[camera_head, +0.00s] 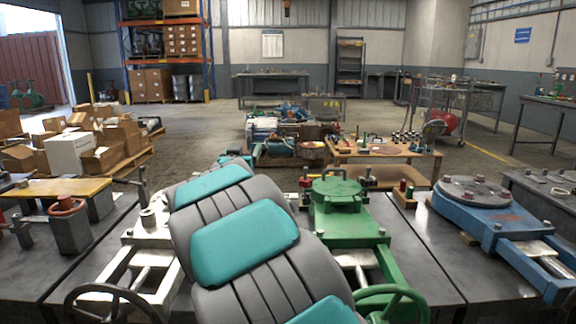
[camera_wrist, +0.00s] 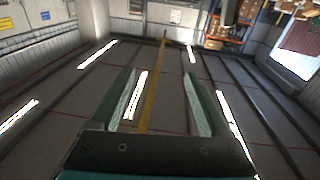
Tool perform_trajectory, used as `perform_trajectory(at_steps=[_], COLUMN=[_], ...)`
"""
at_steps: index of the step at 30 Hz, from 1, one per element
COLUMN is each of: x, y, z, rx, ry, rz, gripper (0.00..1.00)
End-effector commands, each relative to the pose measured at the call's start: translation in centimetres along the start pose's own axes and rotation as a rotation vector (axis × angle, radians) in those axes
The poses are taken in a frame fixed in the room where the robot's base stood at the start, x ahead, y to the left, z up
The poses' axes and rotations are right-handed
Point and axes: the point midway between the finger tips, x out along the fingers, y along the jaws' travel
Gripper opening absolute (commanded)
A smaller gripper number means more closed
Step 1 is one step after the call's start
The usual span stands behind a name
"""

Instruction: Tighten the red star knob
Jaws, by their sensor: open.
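A red, ring-like knob (camera_head: 67,206) sits on top of a grey block (camera_head: 70,233) on the left bench in the head view. It is small in the picture, so I cannot tell whether it is star-shaped. A smaller red piece (camera_head: 403,186) stands on a little wooden block right of the green machine. My gripper (camera_wrist: 160,78) shows in the wrist view with its two green fingers apart and nothing between them. It faces the roof and walls, away from the benches. My teal and grey arm covers the middle of the head view, and the gripper cannot be made out there.
A green rotary machine (camera_head: 338,195) with a handwheel stands right of my arm, a pale one (camera_head: 140,258) left of it. A blue machine (camera_head: 475,205) is at far right. A yellow-topped stand (camera_head: 55,189) is behind the knob. Cardboard boxes (camera_head: 103,158) crowd the left floor.

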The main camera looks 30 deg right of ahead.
Motion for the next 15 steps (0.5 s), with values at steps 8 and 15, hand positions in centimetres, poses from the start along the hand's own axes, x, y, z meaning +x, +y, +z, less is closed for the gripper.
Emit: perform_trajectory(at_steps=[8,15], x=[-1.8,-2.9], y=[9.6,13.6], z=[9.7,11.9], rx=[0.005,0.015], ry=[-0.088,-0.085], rz=[0.287,0.395], gripper=[0.80,0.80])
